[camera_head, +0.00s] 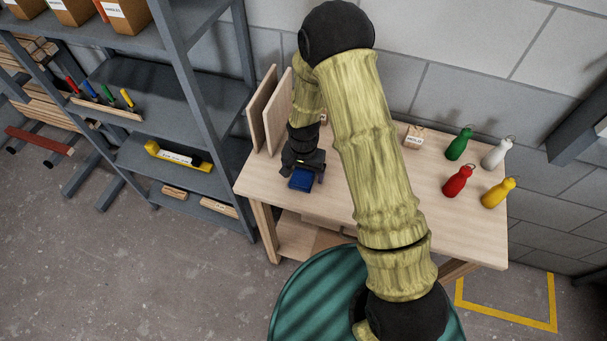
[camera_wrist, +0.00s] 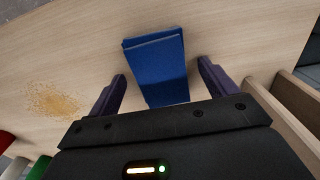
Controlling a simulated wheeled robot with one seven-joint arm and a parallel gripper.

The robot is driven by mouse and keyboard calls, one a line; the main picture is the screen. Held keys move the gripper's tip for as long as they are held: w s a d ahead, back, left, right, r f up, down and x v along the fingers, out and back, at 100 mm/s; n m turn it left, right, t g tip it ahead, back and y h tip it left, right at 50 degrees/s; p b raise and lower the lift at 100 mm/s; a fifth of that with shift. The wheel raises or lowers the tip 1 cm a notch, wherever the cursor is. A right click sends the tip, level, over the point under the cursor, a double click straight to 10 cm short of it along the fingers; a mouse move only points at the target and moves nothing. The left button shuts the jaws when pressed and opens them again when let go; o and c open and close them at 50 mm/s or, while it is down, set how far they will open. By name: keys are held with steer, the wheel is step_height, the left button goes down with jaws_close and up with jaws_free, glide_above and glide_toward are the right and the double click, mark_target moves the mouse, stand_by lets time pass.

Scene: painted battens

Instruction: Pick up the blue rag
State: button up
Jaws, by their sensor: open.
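The blue rag (camera_head: 301,179) lies folded on the wooden table at its left end in the head view. In the wrist view the blue rag (camera_wrist: 157,68) is a flat folded rectangle, its near end partly hidden behind the gripper body. My gripper (camera_head: 304,172) is over the rag at the table's left part. In the wrist view my gripper (camera_wrist: 163,85) is open, with one dark finger on each side of the rag and a gap between each finger and the cloth. I cannot tell how high the fingertips are above the table.
Upright wooden panels (camera_head: 268,108) stand close beside my gripper. Green (camera_head: 459,143), white (camera_head: 496,153), red (camera_head: 457,181) and yellow (camera_head: 497,193) bottles stand at the table's right. A small labelled box (camera_head: 413,138) is at the back. Sawdust (camera_wrist: 52,101) lies left of the rag.

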mark_target(304, 174)
steer(key=shift+c, duration=0.3)
steer(key=c, duration=1)
steer(key=shift+r, duration=0.15)
step_height(304, 174, up, 10)
steer(key=shift+f+b, duration=0.1)
steer(key=shift+b, duration=1)
steer(key=shift+o, duration=1)
steer(key=shift+c, duration=0.7)
